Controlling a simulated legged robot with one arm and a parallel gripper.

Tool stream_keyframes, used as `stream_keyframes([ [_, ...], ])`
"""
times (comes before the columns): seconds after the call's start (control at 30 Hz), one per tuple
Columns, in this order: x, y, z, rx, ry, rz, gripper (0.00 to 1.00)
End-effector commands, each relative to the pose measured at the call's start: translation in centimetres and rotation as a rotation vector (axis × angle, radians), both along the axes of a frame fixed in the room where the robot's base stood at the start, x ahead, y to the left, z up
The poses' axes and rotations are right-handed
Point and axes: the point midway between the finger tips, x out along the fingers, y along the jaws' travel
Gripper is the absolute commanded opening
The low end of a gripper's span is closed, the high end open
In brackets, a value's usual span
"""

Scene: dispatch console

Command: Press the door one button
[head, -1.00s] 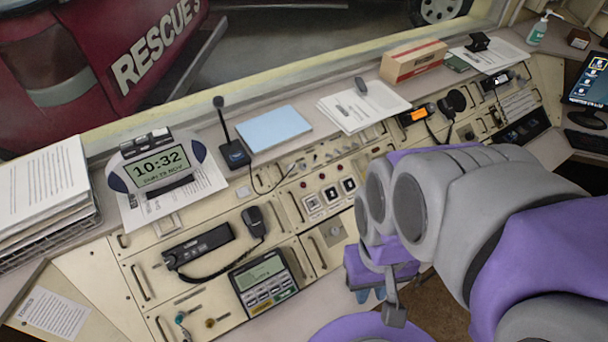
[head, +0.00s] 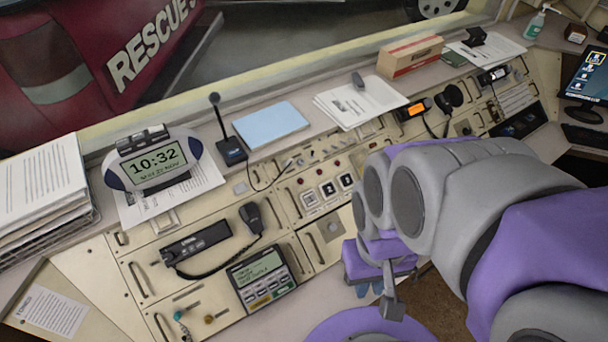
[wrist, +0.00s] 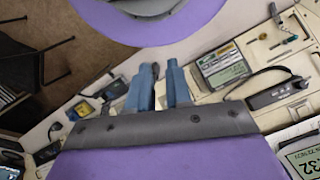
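Three square buttons sit in a row on the console panel in the head view: a pale left one (head: 310,200), a middle one (head: 328,189) and a right one (head: 346,181). The middle and right ones have dark frames and white faces with small marks. I cannot surely read which is door one. My gripper (head: 370,289) hangs low in front of the console, below and right of the buttons and apart from them. The buttons are not clear in that view.
A keypad unit (head: 261,279), a handset (head: 250,215) with a coiled cord and a radio (head: 197,243) lie left of my gripper. A desk microphone (head: 230,145), clock (head: 154,161) and blue folder (head: 271,124) stand behind. Drawer handles protrude from the console.

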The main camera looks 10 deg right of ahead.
Motion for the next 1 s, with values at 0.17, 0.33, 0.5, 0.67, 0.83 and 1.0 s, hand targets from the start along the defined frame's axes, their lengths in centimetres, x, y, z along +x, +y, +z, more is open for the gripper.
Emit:
stream_keyframes([
  [0.17,0.00,-0.01,0.00,0.000,0.000,0.000,0.01],
  [0.33,0.00,-0.01,0.00,0.000,0.000,0.000,0.00],
  [0.5,0.00,0.00,0.00,0.000,0.000,0.000,0.00],
  [0.67,0.00,0.00,0.00,0.000,0.000,0.000,0.00],
  [0.83,0.00,0.00,0.00,0.000,0.000,0.000,0.00],
  [1.0,0.00,-0.01,0.00,0.000,0.000,0.000,0.00],
])
